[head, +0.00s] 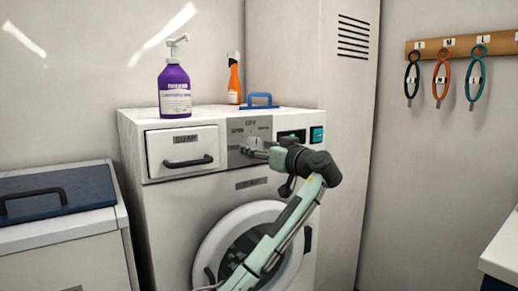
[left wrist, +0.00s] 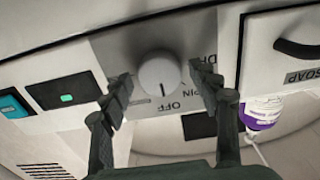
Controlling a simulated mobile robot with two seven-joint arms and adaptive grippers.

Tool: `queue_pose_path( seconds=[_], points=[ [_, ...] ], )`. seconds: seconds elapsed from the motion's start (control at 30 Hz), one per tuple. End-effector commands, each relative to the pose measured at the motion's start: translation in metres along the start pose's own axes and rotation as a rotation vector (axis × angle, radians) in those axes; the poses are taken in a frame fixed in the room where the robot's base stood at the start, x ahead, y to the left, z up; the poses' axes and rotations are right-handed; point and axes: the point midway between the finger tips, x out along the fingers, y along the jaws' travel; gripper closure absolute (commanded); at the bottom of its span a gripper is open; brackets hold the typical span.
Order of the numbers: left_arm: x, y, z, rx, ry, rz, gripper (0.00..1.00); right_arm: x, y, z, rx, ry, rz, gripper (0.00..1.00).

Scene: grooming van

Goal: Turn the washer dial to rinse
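The washer dial (left wrist: 160,75) is a round pale knob on a grey panel (left wrist: 130,50) on the washer's front. Its dark mark points at the OFF label, and SPIN is printed beside it. Other labels are partly hidden by a finger. My left gripper (left wrist: 164,92) is open, with one finger on each side of the dial and a visible gap to the knob on both sides. My right gripper is in neither view.
The washer (head: 160,220) has a soap drawer (head: 183,150) left of the panel and a round door (head: 215,245) below. A purple pump bottle (head: 174,92), an orange bottle (head: 234,82) and a blue-handled item (head: 262,101) stand on top. A tall cabinet (head: 345,150) stands at the right.

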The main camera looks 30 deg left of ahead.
Motion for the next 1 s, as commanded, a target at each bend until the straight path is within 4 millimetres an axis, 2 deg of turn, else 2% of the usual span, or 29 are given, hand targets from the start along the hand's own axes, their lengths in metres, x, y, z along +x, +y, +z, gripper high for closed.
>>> queue_pose_path(
  seconds=[0.03,0.3,0.33,0.67,1.0],
  points=[
    [0.000,0.000,0.000,0.000,0.000,0.000,0.49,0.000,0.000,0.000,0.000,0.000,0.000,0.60],
    [0.000,0.000,0.000,0.000,0.000,0.000,0.83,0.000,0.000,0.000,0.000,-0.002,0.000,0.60],
    [0.000,0.000,0.000,0.000,0.000,0.000,0.85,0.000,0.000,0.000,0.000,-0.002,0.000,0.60],
    [-0.001,0.000,0.000,0.060,-0.003,0.000,0.85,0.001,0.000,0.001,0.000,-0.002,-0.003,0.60],
    [-0.001,0.000,-0.001,0.304,-0.004,0.001,0.85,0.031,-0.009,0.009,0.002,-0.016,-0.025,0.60]
  ],
)
